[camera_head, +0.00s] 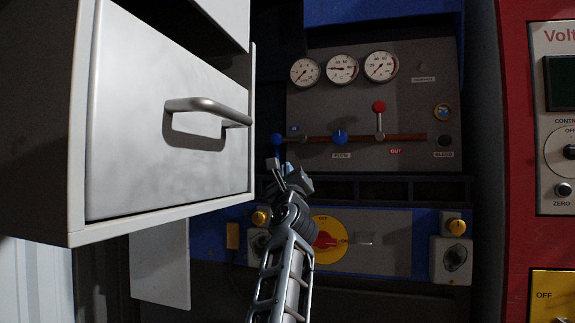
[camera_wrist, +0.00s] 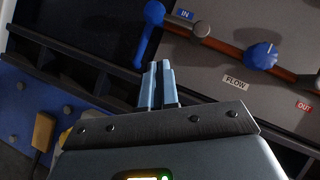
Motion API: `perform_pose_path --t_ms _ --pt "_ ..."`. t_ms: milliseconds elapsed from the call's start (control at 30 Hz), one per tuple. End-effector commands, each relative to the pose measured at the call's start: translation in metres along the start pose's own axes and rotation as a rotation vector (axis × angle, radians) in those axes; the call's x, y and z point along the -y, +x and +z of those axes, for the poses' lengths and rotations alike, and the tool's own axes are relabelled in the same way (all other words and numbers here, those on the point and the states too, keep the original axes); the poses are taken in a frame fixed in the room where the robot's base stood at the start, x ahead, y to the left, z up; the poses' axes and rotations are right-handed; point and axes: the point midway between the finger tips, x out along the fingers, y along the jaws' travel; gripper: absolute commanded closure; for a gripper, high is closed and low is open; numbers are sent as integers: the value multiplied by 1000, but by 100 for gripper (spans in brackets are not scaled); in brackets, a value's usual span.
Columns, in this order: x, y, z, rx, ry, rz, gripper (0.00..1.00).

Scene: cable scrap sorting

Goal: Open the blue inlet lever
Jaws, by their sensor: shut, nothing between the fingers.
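The blue inlet lever (camera_head: 277,140) is at the left end of a brown pipe on the grey gauge panel, beside a blue IN label. In the wrist view the blue inlet lever (camera_wrist: 153,14) shows a round blue end and a blue arm running down the picture. My gripper (camera_head: 279,166) is just below it in the head view, and hides what lies behind. In the wrist view my gripper (camera_wrist: 158,67) has its two light blue fingers together, empty, and a visible gap separates them from the lever.
The pipe also carries a blue FLOW knob (camera_head: 340,137) and a red-topped lever (camera_head: 379,108) near the OUT label. A large open drawer (camera_head: 150,120) juts out at left, close to my arm. A dark ledge (camera_head: 400,188) runs below the panel. A red cabinet (camera_head: 513,120) stands at right.

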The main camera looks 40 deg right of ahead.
Motion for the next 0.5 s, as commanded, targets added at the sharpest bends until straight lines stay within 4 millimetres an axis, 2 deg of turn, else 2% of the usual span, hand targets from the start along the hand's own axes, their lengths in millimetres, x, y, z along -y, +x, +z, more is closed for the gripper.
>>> perform_pose_path --t_ms 33,200,333,500 --pt "0 -12 0 1 -1 -1 100" --pt "2 -39 0 0 -1 -1 100" --pt "2 -52 -1 -1 -1 -1 100" --pt "3 -57 0 -1 -1 -1 100"
